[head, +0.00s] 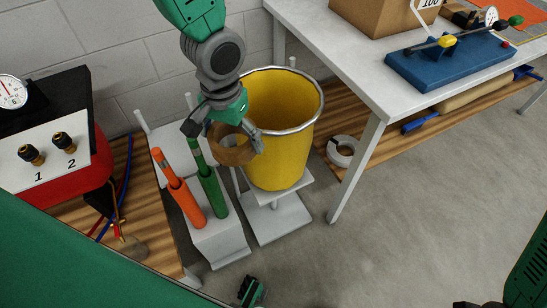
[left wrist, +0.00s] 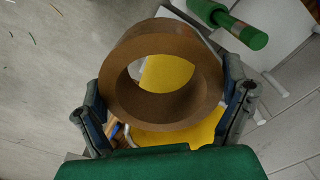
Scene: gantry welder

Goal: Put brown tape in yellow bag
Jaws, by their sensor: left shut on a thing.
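The brown tape (head: 233,156) is a thick ring held in my left gripper (head: 236,140). In the left wrist view the tape (left wrist: 165,110) sits between the two fingers of the left gripper (left wrist: 165,100), one on each side. The yellow bag (head: 284,155) is an open, round container with a metal rim, on a light stand. In the head view the tape overlaps the left side of the bag, near its rim. Yellow of the bag (left wrist: 168,74) shows through the ring in the left wrist view.
Green (head: 206,178) and orange (head: 181,188) tubes stand in a light holder left of the bag. A red unit (head: 60,182) with gauges is further left. A white table (head: 350,50) and a white roll (head: 342,151) are right.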

